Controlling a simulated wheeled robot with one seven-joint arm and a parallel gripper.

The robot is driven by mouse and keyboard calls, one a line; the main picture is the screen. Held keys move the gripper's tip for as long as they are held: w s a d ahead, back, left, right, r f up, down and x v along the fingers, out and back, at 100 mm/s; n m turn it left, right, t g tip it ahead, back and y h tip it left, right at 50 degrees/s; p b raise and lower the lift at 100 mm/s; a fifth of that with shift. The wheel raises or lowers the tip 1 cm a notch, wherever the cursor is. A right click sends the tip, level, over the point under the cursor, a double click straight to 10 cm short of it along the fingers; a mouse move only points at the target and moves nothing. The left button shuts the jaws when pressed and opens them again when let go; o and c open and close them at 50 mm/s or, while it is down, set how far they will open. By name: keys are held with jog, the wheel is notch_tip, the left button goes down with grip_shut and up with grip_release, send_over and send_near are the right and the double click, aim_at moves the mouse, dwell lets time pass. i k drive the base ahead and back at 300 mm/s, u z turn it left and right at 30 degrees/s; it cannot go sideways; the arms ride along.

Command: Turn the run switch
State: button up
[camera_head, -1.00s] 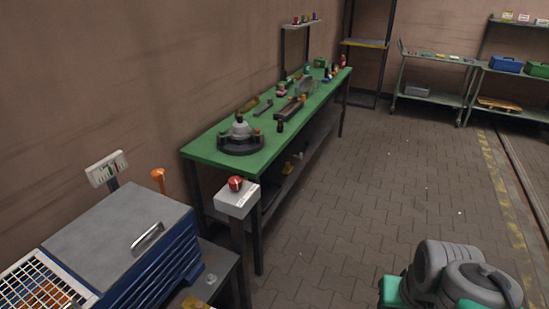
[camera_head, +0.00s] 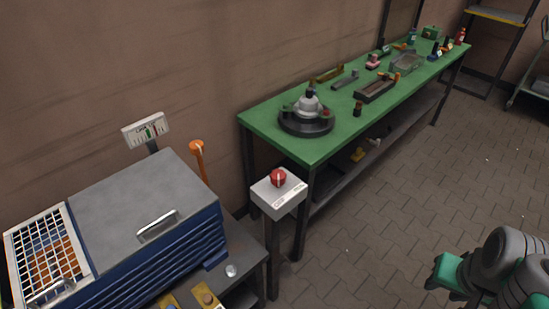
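The run switch looks to be the red rotary knob (camera_head: 278,178) with a pale bar across it. It sits on top of a light grey box (camera_head: 279,195) on a dark post, with a small label strip on the box's front edge. The knob stands in the open between the blue machine and the green bench, and nothing touches it. Part of my own arm, grey with green, shows at the lower right, well apart from the knob. My gripper's fingertips cannot be made out there.
A blue machine with a grey lid (camera_head: 130,215) and a wire grid (camera_head: 45,258) stands at left. An orange-topped lever (camera_head: 197,147) and a small gauge panel (camera_head: 146,129) rise behind it. A green bench (camera_head: 250,120) with tools runs along the wall. The paved floor (camera_head: 400,200) at right is clear.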

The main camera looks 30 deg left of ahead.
aim_at(277, 176)
jog(key=u, duration=0.65)
jog(key=i, duration=0.75)
jog(key=u, duration=1)
jog(key=i, duration=0.25)
jog(key=u, duration=0.2)
